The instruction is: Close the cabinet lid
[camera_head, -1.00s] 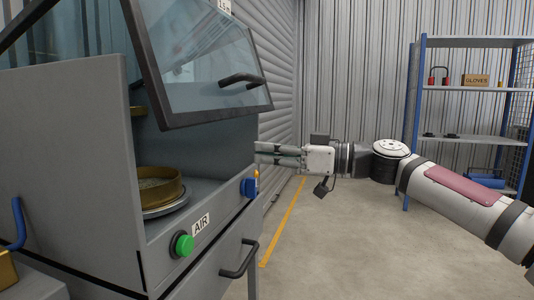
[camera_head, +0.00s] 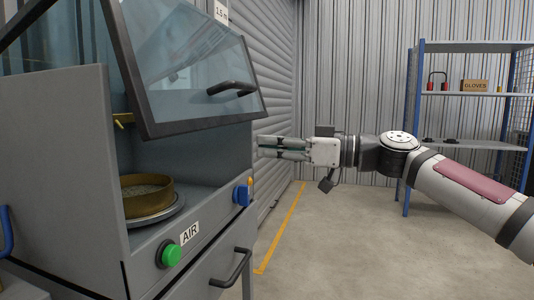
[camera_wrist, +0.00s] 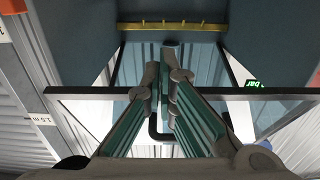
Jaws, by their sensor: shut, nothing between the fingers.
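The cabinet lid (camera_head: 190,75) is a glass panel in a dark frame, tilted up and open above the grey cabinet (camera_head: 60,170). Its black bar handle (camera_head: 232,88) is on the outer face near the lower edge. My gripper (camera_head: 262,147) is shut and empty, to the right of the cabinet and below the lid's lower right corner in the head view. It appears apart from the lid. In the wrist view my shut fingers (camera_wrist: 167,72) overlap the lid's dark frame bar (camera_wrist: 85,91) and partly hide a black handle (camera_wrist: 153,130); depth there is unclear.
Inside the cabinet a brass sieve (camera_head: 148,194) sits on a round plate. The front has a green AIR button (camera_head: 171,255), a blue knob (camera_head: 242,194) and a drawer handle (camera_head: 232,268). A shelf rack (camera_head: 470,93) stands at the right; floor between is clear.

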